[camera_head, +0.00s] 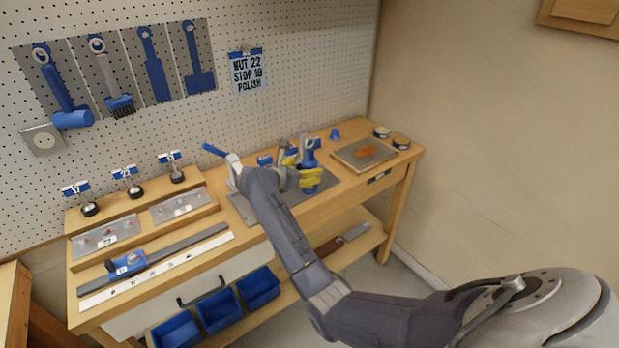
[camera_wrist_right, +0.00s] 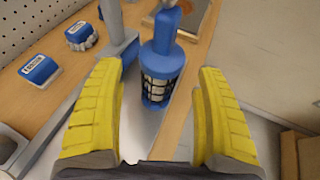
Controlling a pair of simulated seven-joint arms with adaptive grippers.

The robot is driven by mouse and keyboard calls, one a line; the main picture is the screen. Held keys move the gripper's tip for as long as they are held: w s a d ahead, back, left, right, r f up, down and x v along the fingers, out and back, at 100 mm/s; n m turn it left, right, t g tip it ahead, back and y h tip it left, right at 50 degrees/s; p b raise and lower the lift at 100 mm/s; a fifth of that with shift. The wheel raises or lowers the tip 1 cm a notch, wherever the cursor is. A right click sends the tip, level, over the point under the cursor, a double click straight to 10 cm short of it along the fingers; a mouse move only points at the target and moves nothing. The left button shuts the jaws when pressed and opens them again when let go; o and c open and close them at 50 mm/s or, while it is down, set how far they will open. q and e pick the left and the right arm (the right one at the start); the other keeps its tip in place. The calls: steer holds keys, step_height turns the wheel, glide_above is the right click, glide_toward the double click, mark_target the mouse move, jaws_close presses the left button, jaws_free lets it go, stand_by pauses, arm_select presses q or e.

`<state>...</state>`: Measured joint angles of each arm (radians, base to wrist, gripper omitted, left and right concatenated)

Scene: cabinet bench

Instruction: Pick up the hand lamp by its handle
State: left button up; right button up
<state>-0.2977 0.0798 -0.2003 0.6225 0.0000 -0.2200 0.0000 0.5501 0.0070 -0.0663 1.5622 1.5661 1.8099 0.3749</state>
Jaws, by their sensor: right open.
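The hand lamp has a blue handle and a blue cage around a pale, dark-striped core. In the right wrist view the lamp (camera_wrist_right: 160,75) lies ahead between my yellow fingers, its cage nearer to me and its handle pointing away. In the head view the lamp (camera_head: 309,146) is on the bench, its lower part partly hidden by my gripper. My right gripper (camera_head: 311,178) is open beside it; in the wrist view its fingers (camera_wrist_right: 160,88) stand wide apart, with no contact visible. My left gripper is not in view.
A grey tool with a blue part (camera_wrist_right: 119,38) stands close left of the lamp. Small blue labelled blocks (camera_wrist_right: 40,69) sit farther left. A wooden-framed tray (camera_head: 363,154) and round tins (camera_head: 401,142) are at the bench's right end. A pegboard (camera_head: 290,60) rises behind.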

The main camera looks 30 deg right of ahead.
mark_target(306, 169)
steer(key=shift+x, duration=1.7)
steer(key=shift+c, duration=0.3)
steer(key=c, duration=1.5)
